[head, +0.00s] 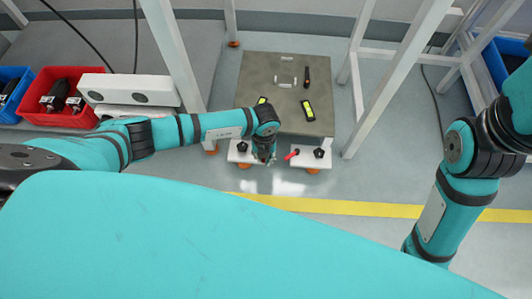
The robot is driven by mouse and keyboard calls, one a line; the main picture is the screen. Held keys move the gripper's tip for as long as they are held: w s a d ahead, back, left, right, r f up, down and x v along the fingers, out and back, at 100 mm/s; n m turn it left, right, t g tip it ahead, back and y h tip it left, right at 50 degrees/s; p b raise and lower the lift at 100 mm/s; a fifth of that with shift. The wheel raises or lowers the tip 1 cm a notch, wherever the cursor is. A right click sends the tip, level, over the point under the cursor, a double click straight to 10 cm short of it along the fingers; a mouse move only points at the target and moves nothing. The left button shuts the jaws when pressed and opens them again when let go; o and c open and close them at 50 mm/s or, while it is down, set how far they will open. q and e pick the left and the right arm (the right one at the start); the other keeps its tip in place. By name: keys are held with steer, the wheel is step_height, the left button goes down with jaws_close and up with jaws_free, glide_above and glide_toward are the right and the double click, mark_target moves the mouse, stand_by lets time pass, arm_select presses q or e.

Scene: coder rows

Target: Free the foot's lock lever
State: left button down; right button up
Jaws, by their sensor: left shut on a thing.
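My left gripper (264,157) reaches down at the front left of a grey-topped machine base. It is shut at the left white foot plate (237,156), beside a black knob (242,147). The left foot's lock lever is between its fingers, mostly hidden by the gripper. The right white foot plate (313,161) carries another black knob (319,153) and a red lever (291,155) that points left. Orange foot pads (313,171) show under the plates. My right arm hangs at the right; its gripper is hidden behind my teal body.
The grey top (262,75) holds a yellow-and-black device (308,110) and a dark tool (306,77). White frame legs (175,55) stand on both sides. A red bin (52,112) and blue bin (8,105) stand left. Floor around the yellow line (345,207) is clear.

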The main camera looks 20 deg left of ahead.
arm_select(q)
steer(key=shift+a+m, duration=0.15)
steer(key=shift+m, duration=0.25)
steer(key=c, duration=1.4)
jaws_free()
steer(key=shift+o, duration=0.2)
steer(key=shift+r, duration=0.1)
step_height(320, 180, up, 12)
